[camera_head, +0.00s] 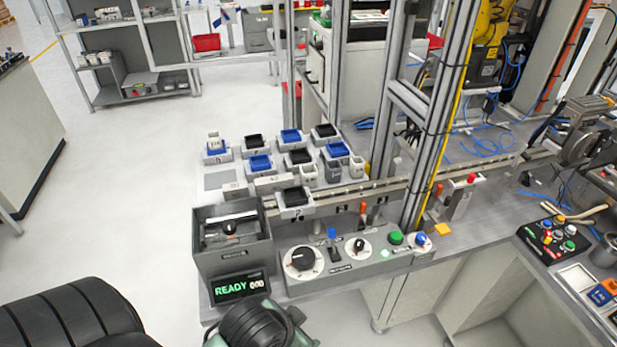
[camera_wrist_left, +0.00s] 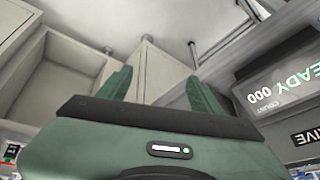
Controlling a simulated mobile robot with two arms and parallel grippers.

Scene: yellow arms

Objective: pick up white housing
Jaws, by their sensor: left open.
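A small white block-like piece (camera_head: 214,142), which looks like the white housing, stands on a blue-topped holder at the back left of the workbench. Other pale blocks (camera_head: 234,190) lie in front of it, and I cannot tell if any is also a housing. My left gripper (camera_wrist_left: 159,78) is open, with two green fingers apart and nothing between them. In the head view only my black and green wrist shows at the bottom, in front of the bench; the fingertips are hidden. The housing is not in the left wrist view. My right gripper is not in view.
Grey trays with blue and black inserts (camera_head: 260,162) crowd the back of the bench. A grey bin (camera_head: 232,262), a READY display (camera_head: 239,288) and a knob panel (camera_head: 345,262) line the front. A metal upright (camera_head: 437,130) rises right of the trays. Floor to the left is clear.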

